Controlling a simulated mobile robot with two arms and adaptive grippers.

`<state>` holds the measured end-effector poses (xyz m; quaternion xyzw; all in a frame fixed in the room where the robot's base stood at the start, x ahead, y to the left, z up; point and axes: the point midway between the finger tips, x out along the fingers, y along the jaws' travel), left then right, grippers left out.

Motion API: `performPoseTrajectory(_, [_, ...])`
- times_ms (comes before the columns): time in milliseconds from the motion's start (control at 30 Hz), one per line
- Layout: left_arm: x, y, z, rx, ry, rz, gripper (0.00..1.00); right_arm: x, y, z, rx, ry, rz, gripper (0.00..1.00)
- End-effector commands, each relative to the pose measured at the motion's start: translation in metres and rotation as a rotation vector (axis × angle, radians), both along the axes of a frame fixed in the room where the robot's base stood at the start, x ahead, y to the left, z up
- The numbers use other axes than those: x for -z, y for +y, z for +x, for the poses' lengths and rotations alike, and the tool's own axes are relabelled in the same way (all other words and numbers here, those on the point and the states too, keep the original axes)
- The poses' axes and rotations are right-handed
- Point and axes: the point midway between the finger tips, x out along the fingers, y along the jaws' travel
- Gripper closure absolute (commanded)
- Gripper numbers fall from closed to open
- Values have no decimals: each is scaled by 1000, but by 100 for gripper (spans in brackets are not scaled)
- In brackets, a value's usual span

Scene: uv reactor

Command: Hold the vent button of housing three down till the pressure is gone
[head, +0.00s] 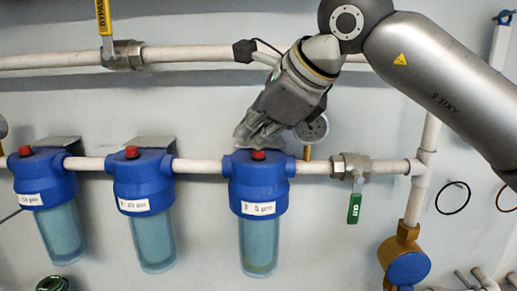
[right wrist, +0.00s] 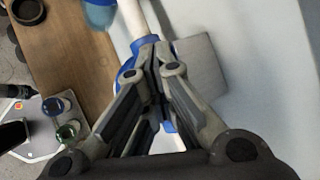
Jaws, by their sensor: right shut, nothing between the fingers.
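The rightmost filter housing (head: 258,188) has a blue cap, a clear blue-tinted bowl and a label that seems to read 5 µm. Its red vent button (head: 258,155) shows on top of the cap. My right gripper (head: 246,138) is shut and empty, pointing down close above the button and slightly left of it. I cannot tell whether it touches the button. A pressure gauge (head: 314,129) beside the gripper is partly covered, and its reading cannot be made out. In the right wrist view the closed fingers (right wrist: 153,50) hide most of the blue cap (right wrist: 124,72). My left gripper is out of view.
Two similar housings, the middle one (head: 144,190) and the left one (head: 44,190), hang on the same pipe. A green-handled valve (head: 354,207) is right of the housing. A yellow bypass handle (head: 104,18) sits on the upper pipe (head: 200,55). A wooden surface (right wrist: 75,60) lies below.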

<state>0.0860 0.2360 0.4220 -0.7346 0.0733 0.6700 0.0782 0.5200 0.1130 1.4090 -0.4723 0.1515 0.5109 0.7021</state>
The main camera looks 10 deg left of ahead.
Motion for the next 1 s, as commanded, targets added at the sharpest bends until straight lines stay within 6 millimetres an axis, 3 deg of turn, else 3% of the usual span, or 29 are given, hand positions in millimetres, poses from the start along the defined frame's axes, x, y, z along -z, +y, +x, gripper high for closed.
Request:
performPoseTrajectory(733, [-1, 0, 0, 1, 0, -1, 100, 1, 0, 0, 1, 4, -4, 100])
performPoseTrajectory(1000, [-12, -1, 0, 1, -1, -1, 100, -13, 0, 1, 1, 3, -3, 100])
